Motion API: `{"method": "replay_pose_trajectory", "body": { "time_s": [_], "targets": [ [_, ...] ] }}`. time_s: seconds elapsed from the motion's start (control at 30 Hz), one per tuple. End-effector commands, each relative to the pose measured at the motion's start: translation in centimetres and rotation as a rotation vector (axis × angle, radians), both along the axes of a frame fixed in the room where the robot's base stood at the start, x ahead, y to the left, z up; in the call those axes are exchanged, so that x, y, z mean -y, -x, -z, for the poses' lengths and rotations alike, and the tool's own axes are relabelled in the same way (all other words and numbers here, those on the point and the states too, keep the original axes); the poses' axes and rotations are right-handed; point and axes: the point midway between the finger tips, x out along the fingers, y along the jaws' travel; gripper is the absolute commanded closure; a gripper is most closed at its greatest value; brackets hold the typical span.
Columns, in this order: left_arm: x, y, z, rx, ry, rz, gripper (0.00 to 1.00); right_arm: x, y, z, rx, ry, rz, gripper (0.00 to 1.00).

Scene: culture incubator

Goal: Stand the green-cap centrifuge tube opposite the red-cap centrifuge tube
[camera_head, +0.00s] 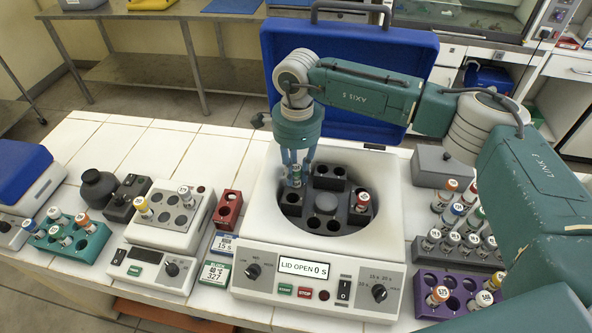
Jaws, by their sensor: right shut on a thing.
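The centrifuge (248,222) stands open in the middle of the bench, its display reading "LID OPEN 0 s". The red-cap centrifuge tube (361,203) stands in the right-hand block of the rotor (325,202). My right gripper (296,178) points down over the rotor's left-hand block (292,203), across the hub from the red-cap tube. It is shut on a tube (296,174), taken as the green-cap centrifuge tube; the fingers mostly hide its cap. I cannot tell whether the tube's lower end is inside a hole. My left gripper is not in view.
The raised blue lid (400,70) stands behind the bowl. Racks of capped tubes stand at the right, including a purple rack (455,282). A teal rack (90,245), a mixer block (168,225) and a small red rack (228,208) are at the left.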

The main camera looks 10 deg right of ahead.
Motion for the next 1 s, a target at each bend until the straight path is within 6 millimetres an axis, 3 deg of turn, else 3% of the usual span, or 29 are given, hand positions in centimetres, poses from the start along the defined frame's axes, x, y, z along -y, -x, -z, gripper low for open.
{"method": "replay_pose_trajectory", "body": {
  "time_s": [0.2, 0.53, 0.57, 0.63, 0.87, 0.93, 1.0],
  "targets": [
    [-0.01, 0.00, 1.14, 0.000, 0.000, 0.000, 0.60, -0.02, -0.02, 1.16, 0.001, 0.000, 0.000, 1.00],
    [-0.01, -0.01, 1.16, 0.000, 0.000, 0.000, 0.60, -0.05, -0.05, 1.15, 0.001, -0.001, 0.000, 1.00],
    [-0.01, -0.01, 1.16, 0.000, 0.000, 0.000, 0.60, -0.05, -0.05, 1.15, 0.001, -0.001, 0.000, 0.73],
    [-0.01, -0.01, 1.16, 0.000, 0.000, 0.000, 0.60, -0.05, -0.05, 1.15, 0.002, -0.001, 0.000, 0.59],
    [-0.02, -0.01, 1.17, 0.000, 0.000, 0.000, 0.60, -0.02, -0.02, 1.19, 0.001, 0.000, 0.000, 0.57],
    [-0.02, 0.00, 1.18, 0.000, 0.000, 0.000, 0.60, -0.02, -0.01, 1.22, 0.000, 0.000, 0.000, 0.44],
    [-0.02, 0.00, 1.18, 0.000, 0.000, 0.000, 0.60, -0.02, -0.01, 1.22, 0.000, 0.000, 0.000, 0.44]
  ]
}}
